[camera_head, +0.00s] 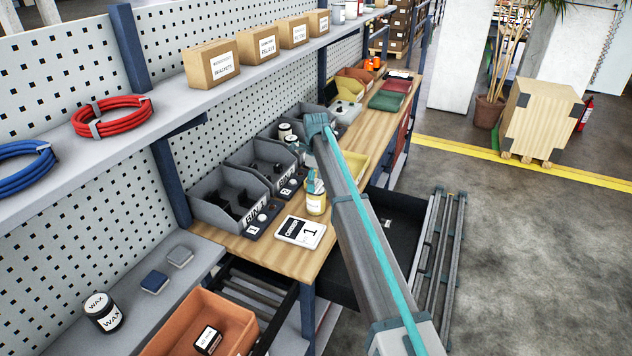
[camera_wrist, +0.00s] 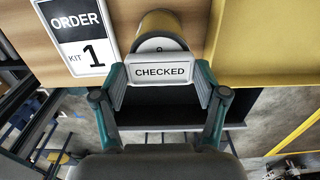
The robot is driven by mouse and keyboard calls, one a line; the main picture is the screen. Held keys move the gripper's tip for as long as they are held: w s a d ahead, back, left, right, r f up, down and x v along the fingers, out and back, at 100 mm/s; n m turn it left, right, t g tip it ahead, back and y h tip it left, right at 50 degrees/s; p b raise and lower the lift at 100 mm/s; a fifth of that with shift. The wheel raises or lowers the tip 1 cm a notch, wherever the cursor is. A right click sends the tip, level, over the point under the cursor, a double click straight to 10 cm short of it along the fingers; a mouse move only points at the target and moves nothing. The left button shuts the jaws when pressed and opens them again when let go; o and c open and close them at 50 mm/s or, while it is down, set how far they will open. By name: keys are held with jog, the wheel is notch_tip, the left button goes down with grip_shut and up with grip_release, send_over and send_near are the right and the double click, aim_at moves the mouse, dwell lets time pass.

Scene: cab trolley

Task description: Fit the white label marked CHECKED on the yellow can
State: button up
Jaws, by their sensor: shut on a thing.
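The white label marked CHECKED (camera_wrist: 162,71) sits between the two teal fingers of my gripper (camera_wrist: 160,78), which is shut on it. Its text reads level in the wrist view. The yellow can (camera_wrist: 166,23) is right behind the label in that view, and the label hides part of its pale end. I cannot tell whether label and can touch. In the head view the yellow can (camera_head: 316,203) stands on the wooden bench beside the order card. A teal part shows just above it; the label is not discernible there.
The ORDER KIT 1 card (camera_head: 300,231) lies left of the can. Grey bins (camera_head: 225,205) line the bench's back, and a yellow tray (camera_wrist: 265,45) lies right of the can in the wrist view. An open black drawer (camera_head: 400,215) extends from the bench front.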

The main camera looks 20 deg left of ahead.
aim_at(316, 184)
jog(key=shift+f, duration=0.1)
jog(key=o, duration=0.9)
jog(key=shift+o, duration=0.2)
notch_tip(316, 184, up, 12)
